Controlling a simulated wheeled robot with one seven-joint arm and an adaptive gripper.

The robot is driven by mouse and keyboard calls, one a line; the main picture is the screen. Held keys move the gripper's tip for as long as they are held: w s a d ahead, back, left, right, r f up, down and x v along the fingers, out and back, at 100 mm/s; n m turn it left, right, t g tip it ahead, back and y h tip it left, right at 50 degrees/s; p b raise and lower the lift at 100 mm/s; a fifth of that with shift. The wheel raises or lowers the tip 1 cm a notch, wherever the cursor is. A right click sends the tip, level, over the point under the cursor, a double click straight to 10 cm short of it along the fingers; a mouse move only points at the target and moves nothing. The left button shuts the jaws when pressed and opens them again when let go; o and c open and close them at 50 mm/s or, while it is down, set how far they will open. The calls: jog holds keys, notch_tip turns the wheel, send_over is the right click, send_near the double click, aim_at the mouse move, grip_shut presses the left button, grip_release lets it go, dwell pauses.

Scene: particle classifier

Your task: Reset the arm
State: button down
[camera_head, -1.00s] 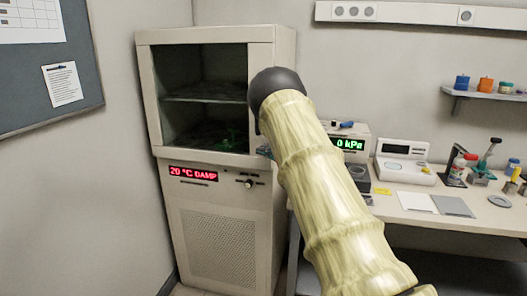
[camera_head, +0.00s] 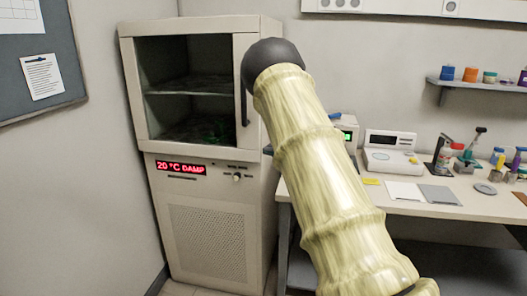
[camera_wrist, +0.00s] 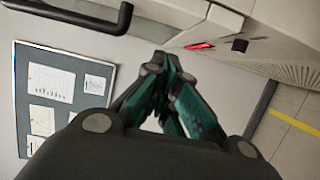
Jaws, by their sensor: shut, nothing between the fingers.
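My arm, pale yellow with a black rounded joint, rises across the middle of the head view and covers part of the cabinet's right side. My gripper (camera_wrist: 162,66) shows in the wrist view, with dark green and black fingers closed together and nothing between them. It is hidden behind the arm in the head view. A beige cabinet (camera_head: 215,185) with a dark window and a red "20 °C DAMP" display stands behind the arm. Its black handle (camera_head: 243,95) is beside the black joint in the picture. The handle (camera_wrist: 85,15) also shows at the wrist view's top left, apart from the fingers.
A bench (camera_head: 400,203) with instruments, bottles and small plates stands at the right. A wall shelf (camera_head: 480,84) with small jars is above it. A notice board (camera_head: 35,55) hangs on the left wall. A small green thing (camera_head: 217,130) shows within the cabinet window.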

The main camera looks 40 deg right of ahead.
jog(key=s+a+f+m+g+h, duration=0.15)
jog(key=a+f+m, duration=0.25)
jog(key=f, duration=0.5)
jog(key=w+a+f+m+h, duration=0.1)
jog(key=a+f+m+h, duration=0.25)
jog(key=f, duration=0.45)
jog(key=s+a+f+m+g+h+p, duration=0.1)
jog(key=s+a+f+m+g, duration=0.15)
jog(key=s+a+f, duration=0.5)
jog(key=s+a+f+m+g+h, duration=0.1)
jog(key=s+a+f+m+g, duration=0.2)
jog(key=f, duration=0.8)
jog(key=s+a+f+m+g, duration=0.25)
jog(key=s+a+f, duration=0.35)
jog(key=s, duration=0.3)
jog(key=s+a+f+m+g, duration=0.2)
jog(key=s+a+f+m, duration=0.25)
jog(key=s+a, duration=0.3)
jog(key=s+a+f+m+g, duration=0.1)
jog(key=s+a, duration=0.4)
jog(key=s, duration=0.5)
jog(key=s+a+f+m+g, duration=0.1)
jog(key=s+a+g, duration=0.3)
jog(key=s, duration=0.6)
jog(key=shift+a+f+y+p, duration=0.2)
jog(key=shift+a+y+p, duration=0.15)
jog(key=shift+y+p, duration=0.1)
jog(key=shift+g, duration=0.25)
